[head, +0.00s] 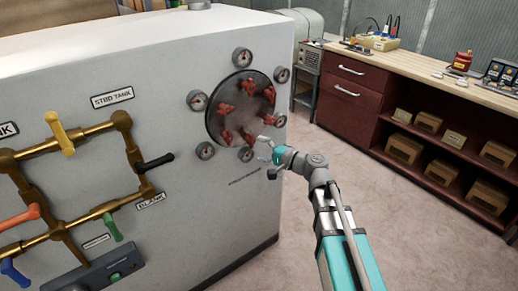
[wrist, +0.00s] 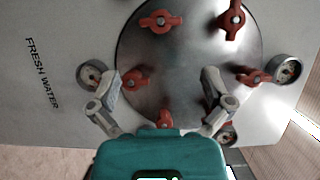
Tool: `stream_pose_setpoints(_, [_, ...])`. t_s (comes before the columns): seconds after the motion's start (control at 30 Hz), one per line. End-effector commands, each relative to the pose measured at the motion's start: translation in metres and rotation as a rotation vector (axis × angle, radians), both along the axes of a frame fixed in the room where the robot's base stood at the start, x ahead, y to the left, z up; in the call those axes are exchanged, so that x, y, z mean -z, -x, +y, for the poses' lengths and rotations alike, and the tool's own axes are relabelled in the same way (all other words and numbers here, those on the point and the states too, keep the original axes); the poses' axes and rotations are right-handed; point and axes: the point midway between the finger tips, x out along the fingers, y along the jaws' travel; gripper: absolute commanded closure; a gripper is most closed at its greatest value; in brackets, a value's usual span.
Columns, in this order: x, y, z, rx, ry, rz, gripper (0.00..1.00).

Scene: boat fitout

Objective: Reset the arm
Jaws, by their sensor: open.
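My gripper (head: 268,148) is in front of the lower right edge of a round metal hatch (head: 226,92) on the white tank. In the wrist view my gripper (wrist: 162,82) has its two fingers spread wide, with nothing between them but the hatch face behind. Red wing handles (wrist: 160,22) are spaced around the hatch. No object is held. I cannot tell whether the fingertips touch anything. My arm reaches in from the lower right in the head view.
Several small round gauges (head: 242,57) ring the hatch. Brass pipes (head: 95,130) with coloured valve levers (head: 58,132) run along the tank's left side. A red cabinet workbench (head: 350,98) stands at the back right. The floor (head: 420,245) between tank and bench is clear.

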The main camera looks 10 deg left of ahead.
Motion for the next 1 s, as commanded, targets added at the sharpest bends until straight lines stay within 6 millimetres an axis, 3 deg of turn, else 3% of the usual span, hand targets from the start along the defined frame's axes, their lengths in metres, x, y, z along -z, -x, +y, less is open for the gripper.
stream_pose_setpoints(0.27, [0.004, 0.002, -0.003, -0.005, 0.027, -0.007, 0.0])
stream_pose_setpoints(0.47, [0.025, 0.011, -0.018, -0.029, 0.15, -0.032, 0.0])
stream_pose_setpoints(0.67, [0.062, 0.026, -0.048, -0.072, 0.372, -0.056, 0.0])
stream_pose_setpoints(1.0, [0.127, 0.055, -0.128, -0.146, 0.793, -0.032, 0.0])
